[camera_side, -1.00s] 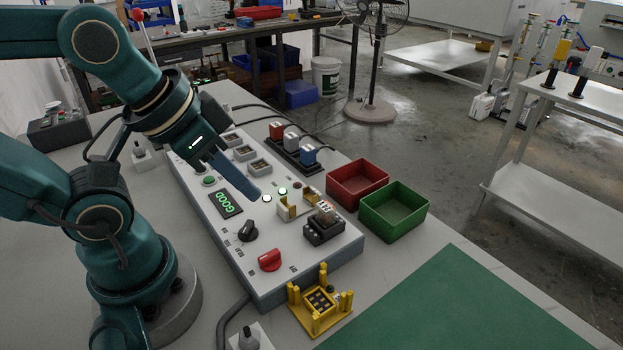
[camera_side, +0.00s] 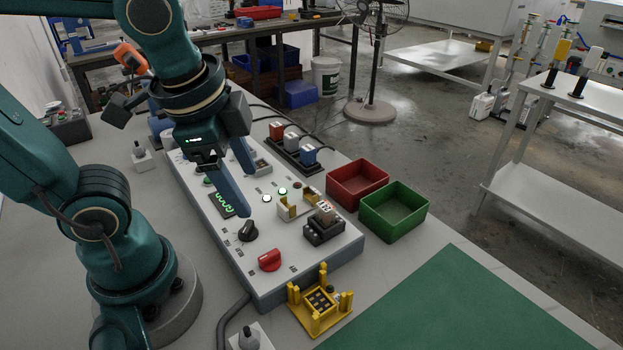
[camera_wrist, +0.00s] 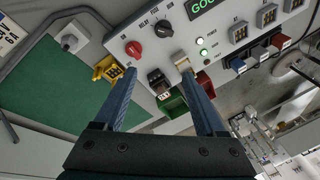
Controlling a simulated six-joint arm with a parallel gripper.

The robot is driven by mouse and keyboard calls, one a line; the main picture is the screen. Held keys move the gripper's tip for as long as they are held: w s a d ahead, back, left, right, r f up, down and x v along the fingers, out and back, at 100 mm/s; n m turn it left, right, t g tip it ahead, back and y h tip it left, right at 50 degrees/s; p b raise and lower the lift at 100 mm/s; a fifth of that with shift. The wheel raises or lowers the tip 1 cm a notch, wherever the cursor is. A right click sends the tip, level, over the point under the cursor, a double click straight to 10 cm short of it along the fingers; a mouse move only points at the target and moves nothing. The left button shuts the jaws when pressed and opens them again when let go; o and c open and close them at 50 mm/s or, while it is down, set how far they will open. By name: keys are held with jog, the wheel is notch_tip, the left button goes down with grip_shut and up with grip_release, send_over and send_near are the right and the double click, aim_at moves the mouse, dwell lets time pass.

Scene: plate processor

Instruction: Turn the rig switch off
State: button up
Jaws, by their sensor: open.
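The grey rig panel (camera_side: 283,255) lies on the table. A red rotary knob (camera_side: 269,260) sits near its front end, and a black rotary knob (camera_side: 248,231) with small labels around it sits just behind. In the wrist view the red knob (camera_wrist: 133,48) and black knob (camera_wrist: 162,29) show ahead of the fingers. My gripper (camera_side: 246,192) is open and empty, above the panel behind the black knob, apart from both knobs. My gripper's fingers (camera_wrist: 158,73) are spread in the wrist view. They partly hide the green-lit display (camera_side: 222,204).
A black module (camera_side: 324,229) and a yellow-and-white holder (camera_side: 292,208) stand on the panel. A yellow fixture (camera_side: 319,305) stands at its front. Red (camera_side: 358,183) and green (camera_side: 394,211) bins are to the right. A green mat (camera_side: 455,310) is bare.

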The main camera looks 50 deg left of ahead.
aim_at(270, 255)
jog(key=d+f+m+g, duration=0.1)
jog(key=m, duration=0.1)
jog(key=w+d+f+m+y, duration=0.1)
jog(key=m, duration=0.2)
jog(key=d+m+g+y, duration=0.1)
jog(key=m, duration=0.2)
jog(key=shift+w+d+f+g, duration=0.1)
jog(key=shift+w+f+g, duration=0.2)
jog(key=shift+w+f, duration=0.1)
jog(key=d+f+m, duration=0.1)
jog(key=d+f+m+y, duration=0.1)
jog(key=shift+s+d+f+g, duration=0.2)
jog(key=shift+f+g, duration=0.1)
jog(key=shift+s+d+f+m+y, duration=0.1)
jog(key=shift+s+f+m+y, duration=0.1)
jog(key=shift+f+m+y, duration=0.1)
jog(key=shift+f, duration=0.2)
jog(key=shift+x, duration=2.2)
grip_shut()
